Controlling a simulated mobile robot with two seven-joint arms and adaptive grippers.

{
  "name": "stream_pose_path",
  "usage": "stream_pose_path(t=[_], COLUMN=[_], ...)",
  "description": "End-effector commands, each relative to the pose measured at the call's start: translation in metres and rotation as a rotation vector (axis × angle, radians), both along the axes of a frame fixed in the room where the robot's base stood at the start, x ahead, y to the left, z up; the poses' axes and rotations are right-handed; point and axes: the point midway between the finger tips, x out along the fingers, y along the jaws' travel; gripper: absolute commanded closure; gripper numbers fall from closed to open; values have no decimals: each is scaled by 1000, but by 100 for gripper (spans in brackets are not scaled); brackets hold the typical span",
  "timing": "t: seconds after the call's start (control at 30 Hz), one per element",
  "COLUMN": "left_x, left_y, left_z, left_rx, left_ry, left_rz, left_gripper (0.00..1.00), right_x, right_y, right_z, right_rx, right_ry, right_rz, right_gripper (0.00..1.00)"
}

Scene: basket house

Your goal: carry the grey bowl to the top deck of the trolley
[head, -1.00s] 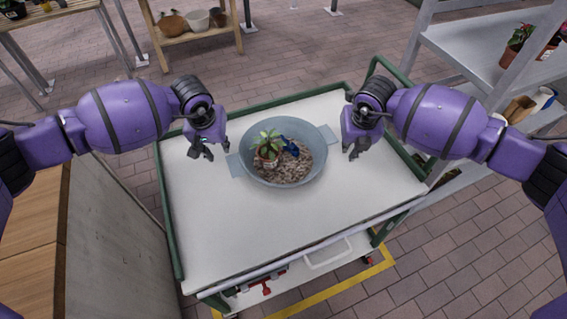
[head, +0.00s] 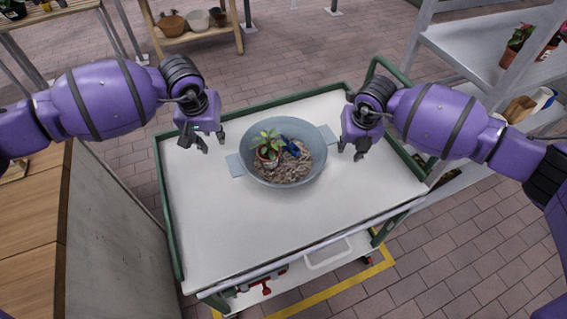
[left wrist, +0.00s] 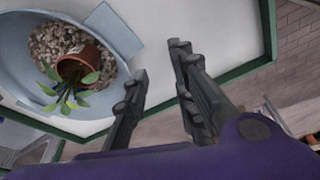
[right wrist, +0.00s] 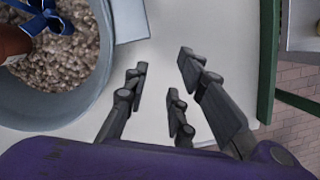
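The grey bowl (head: 285,182) sits on the white top deck (head: 215,235) of the trolley, with flat handles at its left and right. Gravel, a small potted plant (head: 267,150) and a blue item (head: 289,145) are in it. My left gripper (head: 201,146) is open and empty, up and left of the left handle (head: 236,165). My right gripper (head: 349,152) is open and empty, just right of the right handle (head: 327,136). The bowl also shows in the left wrist view (left wrist: 20,60) and the right wrist view (right wrist: 95,80), apart from the fingers.
A green rail (head: 170,215) edges the trolley deck. A grey shelf unit (head: 480,60) stands at the right, a wooden shelf (head: 200,37) with pots at the back, and a concrete-sided wooden counter (head: 105,230) at the left. The front of the deck is clear.

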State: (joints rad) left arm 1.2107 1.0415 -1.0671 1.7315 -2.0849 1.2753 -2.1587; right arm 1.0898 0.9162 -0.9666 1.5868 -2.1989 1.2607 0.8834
Motion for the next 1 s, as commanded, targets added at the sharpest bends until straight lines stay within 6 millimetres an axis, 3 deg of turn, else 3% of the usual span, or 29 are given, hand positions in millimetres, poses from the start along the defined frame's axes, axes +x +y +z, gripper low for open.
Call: stream_pose_path(t=[0.2, 0.47, 0.57, 1.0], left_x=[-11, -16, -16, -16], left_y=[0, 0, 0, 0], left_z=[42, 60, 61, 60], left_rx=[0, 1, 1, 0], left_ry=[-2, 1, 1, 1], left_rz=[-1, -1, -1, -1], left_gripper=[76, 76, 76, 76], right_x=[0, -1, -3, -25], right_y=[0, 0, 0, 0], right_z=[0, 3, 15, 99], right_rx=[0, 0, 2, 0], right_ry=[0, 0, -2, -3], right_rz=[0, 0, 1, 1], right_gripper=[76, 76, 76, 76])
